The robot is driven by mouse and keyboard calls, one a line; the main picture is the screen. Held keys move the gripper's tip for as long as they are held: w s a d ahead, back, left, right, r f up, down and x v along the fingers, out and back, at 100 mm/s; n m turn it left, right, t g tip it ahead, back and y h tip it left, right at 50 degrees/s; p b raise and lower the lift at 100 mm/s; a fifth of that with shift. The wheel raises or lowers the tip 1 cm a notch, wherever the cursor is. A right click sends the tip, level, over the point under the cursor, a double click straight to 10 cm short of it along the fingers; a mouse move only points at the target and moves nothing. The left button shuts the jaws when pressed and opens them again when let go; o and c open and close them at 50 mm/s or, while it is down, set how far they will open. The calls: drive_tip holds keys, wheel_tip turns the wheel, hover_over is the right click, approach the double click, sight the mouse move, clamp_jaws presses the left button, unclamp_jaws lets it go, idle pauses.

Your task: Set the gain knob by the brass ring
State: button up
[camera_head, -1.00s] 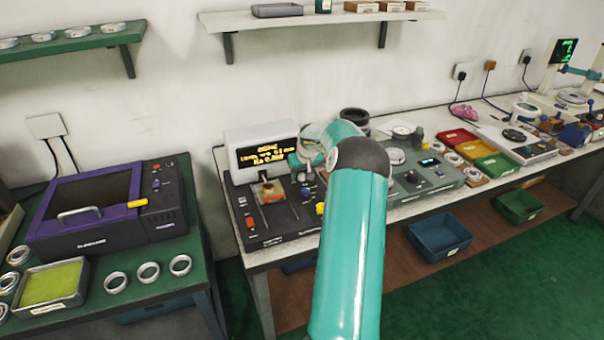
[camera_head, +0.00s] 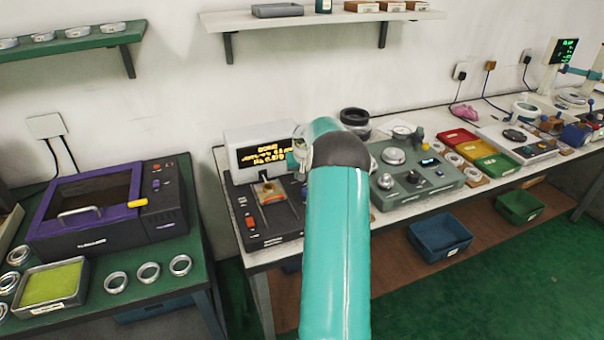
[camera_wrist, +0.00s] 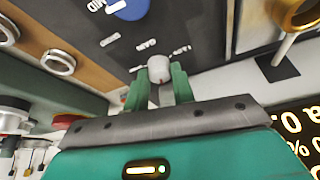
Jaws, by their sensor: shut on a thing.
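In the wrist view, a brass ring (camera_wrist: 297,12) shows at the top right corner, partly cut off, by a pale rod. A small pale grey knob (camera_wrist: 159,68) stands on the dark panel beside printing that seems to read GAIN. My gripper (camera_wrist: 160,90) has its two green fingers on either side of this knob, shut on it. In the head view my arm hides the gripper's fingers and the knob. The black instrument (camera_head: 264,228) stands on the bench with an amber-lettered display (camera_head: 262,154) behind it. The display digits are too blurred to read surely.
A blue knob (camera_wrist: 130,8) lies further along the panel in the wrist view. A grey-green device (camera_head: 418,180) stands right of my arm, then red, yellow and green trays. A purple-framed machine (camera_head: 105,208) and several steel rings occupy the left bench.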

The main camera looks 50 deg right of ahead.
drive_tip(key=m+g, duration=0.1)
drive_tip(key=m, duration=0.1)
drive_tip(key=m+h, duration=0.1)
drive_tip(key=m, duration=0.2)
drive_tip(key=shift+w+a+g, duration=0.1)
drive_tip(key=shift+g, duration=0.3)
drive_tip(key=shift+m, duration=0.3)
drive_tip(key=o, duration=1)
drive_tip(key=shift+r, duration=0.1)
drive_tip(key=v, duration=1.3)
drive_tip(key=shift+a+r, duration=0.2)
drive_tip(key=shift+r, duration=0.1)
